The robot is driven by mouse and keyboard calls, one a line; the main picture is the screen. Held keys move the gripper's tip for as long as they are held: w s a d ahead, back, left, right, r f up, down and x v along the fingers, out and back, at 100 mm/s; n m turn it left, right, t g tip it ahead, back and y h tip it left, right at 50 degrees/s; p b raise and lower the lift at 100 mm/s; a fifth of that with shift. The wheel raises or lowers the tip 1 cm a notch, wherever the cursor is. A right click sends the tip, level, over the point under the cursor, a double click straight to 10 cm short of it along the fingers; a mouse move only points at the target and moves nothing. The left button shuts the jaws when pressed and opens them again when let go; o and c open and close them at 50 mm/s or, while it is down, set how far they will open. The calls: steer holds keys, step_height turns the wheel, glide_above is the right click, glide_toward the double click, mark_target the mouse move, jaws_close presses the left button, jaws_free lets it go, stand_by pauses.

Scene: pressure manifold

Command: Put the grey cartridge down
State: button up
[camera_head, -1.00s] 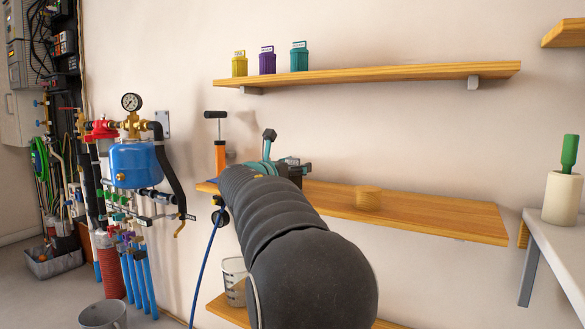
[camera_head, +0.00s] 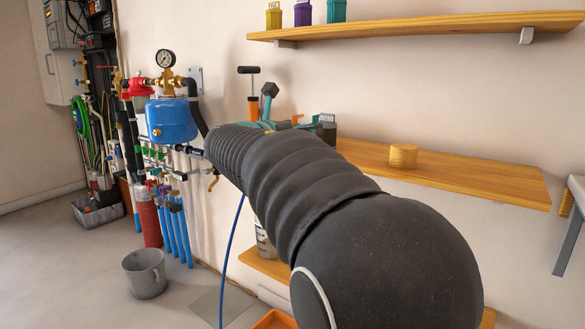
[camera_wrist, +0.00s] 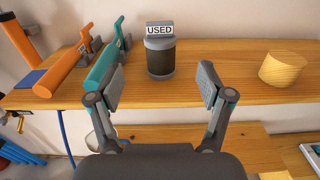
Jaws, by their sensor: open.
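The grey cartridge (camera_wrist: 161,58) stands upright on the middle wooden shelf (camera_wrist: 225,94) in the wrist view, with a white "USED" label at its top. My gripper (camera_wrist: 160,84) is open, its two fingers apart on the near side of the cartridge. The fingers do not appear to touch it. In the head view the cartridge (camera_head: 327,130) is a small dark shape beyond my arm, partly hidden. My arm hides the gripper there.
Teal (camera_wrist: 108,62) and orange (camera_wrist: 65,73) handled tools lie left of the cartridge. A round wooden block (camera_wrist: 283,69) sits to its right. Yellow (camera_head: 273,16), purple (camera_head: 303,13) and teal (camera_head: 337,11) cartridges stand on the upper shelf (camera_head: 420,27).

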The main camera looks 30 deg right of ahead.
steer(key=s+a+f+m+y, duration=0.8)
steer(key=s+a+f+m, duration=0.3)
steer(key=s+f, duration=0.3)
steer(key=s+a+f+m+g+y, duration=0.1)
steer(key=s+a+f+m+y, duration=0.7)
steer(key=f, duration=0.8)
steer(key=s+a+m, duration=0.3)
steer(key=s+a, duration=0.2)
steer(key=s, duration=0.1)
steer(key=shift+s+a+f+m+y, duration=0.2)
steer(key=shift+m+y, duration=0.1)
